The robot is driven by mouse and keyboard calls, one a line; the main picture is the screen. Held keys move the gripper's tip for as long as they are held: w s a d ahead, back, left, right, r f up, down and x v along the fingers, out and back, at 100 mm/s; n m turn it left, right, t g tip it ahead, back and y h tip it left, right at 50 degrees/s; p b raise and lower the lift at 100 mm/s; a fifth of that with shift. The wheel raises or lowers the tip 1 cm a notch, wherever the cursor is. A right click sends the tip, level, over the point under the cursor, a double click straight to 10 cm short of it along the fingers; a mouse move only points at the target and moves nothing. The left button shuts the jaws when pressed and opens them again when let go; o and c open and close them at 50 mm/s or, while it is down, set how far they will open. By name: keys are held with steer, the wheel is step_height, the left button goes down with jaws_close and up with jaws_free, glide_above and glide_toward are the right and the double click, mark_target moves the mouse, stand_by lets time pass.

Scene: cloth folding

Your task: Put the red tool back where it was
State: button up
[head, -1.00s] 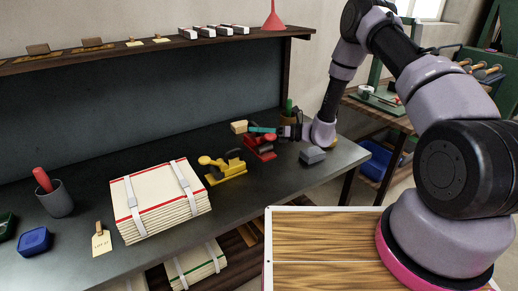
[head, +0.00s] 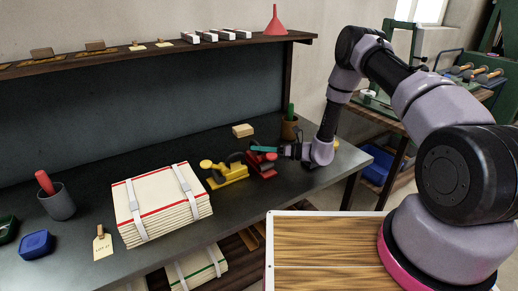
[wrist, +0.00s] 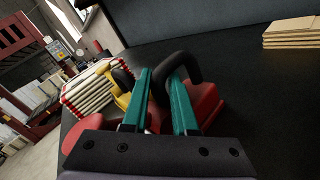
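The red tool (head: 262,164), a plane-like body with a black handle, sits on the dark bench just right of a similar yellow tool (head: 228,172). My gripper (head: 263,149), with teal fingers, is low at the red tool's upper part. In the wrist view the teal fingers (wrist: 160,82) stand apart. The red body (wrist: 205,100) shows beside and beneath the fingers. I see no firm grip on the handle.
A strapped stack of cream sheets (head: 160,205) lies left of the yellow tool. A grey cup (head: 58,203) with a red-handled item is far left.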

steer(key=shift+o, duration=1.4)
steer(key=shift+r, duration=0.15)
steer(key=d, duration=0.4)
steer(key=s+d, duration=0.1)
steer(key=d, duration=0.7)
steer(key=shift+s+r, duration=0.1)
steer(key=shift+s, duration=0.1)
steer(key=s+d+r+n+g+h, duration=0.15)
steer(key=r+n, duration=0.25)
steer(key=r, duration=0.4)
steer(key=s+r+n+g+h, duration=0.1)
steer(key=s+r+n+h, duration=0.25)
steer(key=r, duration=0.45)
steer(key=s+d+r+n+g+h, duration=0.15)
steer(key=r+n, duration=0.25)
steer(key=r, duration=0.4)
steer(key=s+d+r+n+t+h, duration=0.4)
steer(key=s+d+r+n, duration=0.1)
steer(key=s+r, duration=0.4)
steer(key=s+d+r+n+t+h, duration=0.5)
steer(key=s+d+r, duration=0.2)
steer(key=s+r, duration=0.3)
steer(key=shift+s+d+r, duration=0.15)
steer(key=shift+d+r, duration=0.25)
steer(key=shift+r, duration=0.05)
